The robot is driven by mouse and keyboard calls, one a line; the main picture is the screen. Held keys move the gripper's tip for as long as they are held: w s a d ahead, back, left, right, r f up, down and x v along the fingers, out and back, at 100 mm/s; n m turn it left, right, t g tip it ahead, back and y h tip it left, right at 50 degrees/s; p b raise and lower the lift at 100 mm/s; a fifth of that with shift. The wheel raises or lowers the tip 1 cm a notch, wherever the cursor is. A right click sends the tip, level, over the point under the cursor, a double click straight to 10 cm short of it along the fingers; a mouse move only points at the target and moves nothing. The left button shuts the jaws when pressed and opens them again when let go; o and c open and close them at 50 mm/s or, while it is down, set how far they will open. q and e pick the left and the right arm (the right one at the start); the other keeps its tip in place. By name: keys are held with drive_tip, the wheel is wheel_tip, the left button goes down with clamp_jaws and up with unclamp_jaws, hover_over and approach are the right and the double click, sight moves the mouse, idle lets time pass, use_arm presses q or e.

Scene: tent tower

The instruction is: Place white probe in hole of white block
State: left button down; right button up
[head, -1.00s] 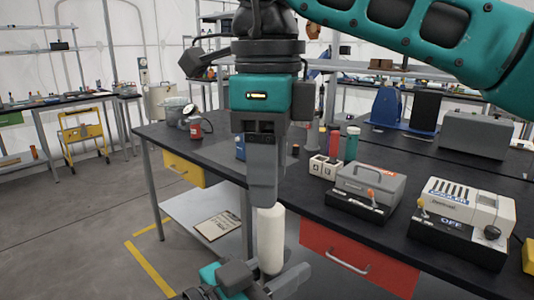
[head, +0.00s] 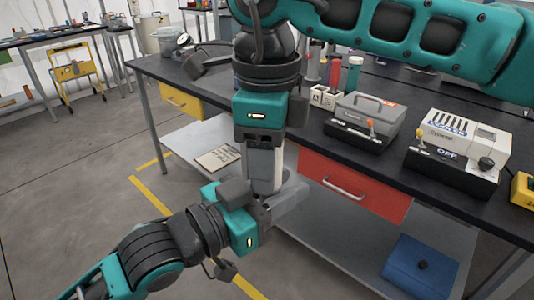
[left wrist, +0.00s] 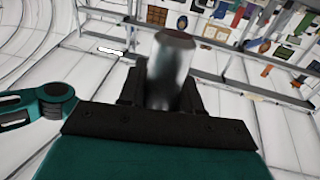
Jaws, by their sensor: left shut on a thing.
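The white probe (head: 264,172) is a pale upright cylinder in the head view, partly hidden between my two grippers. A cylinder with a dark end, which looks like the probe, stands between the fingers in the left wrist view (left wrist: 172,75). My right gripper (head: 263,165) points down from above onto the probe; its finger gap is unclear. A small white block (head: 322,97) with dark marks sits on the black bench; I cannot make out a hole in it.
A grey case (head: 366,115) and a white device marked COOLER and OFF (head: 463,137) stand on the black bench. Below are a red drawer (head: 354,187) and a lower shelf with a blue box (head: 423,262). The floor at the left is open.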

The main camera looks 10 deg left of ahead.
drive_tip(key=c, duration=0.7)
use_arm(q)
drive_tip(key=c, duration=0.7)
unclamp_jaws()
use_arm(e)
clamp_jaws()
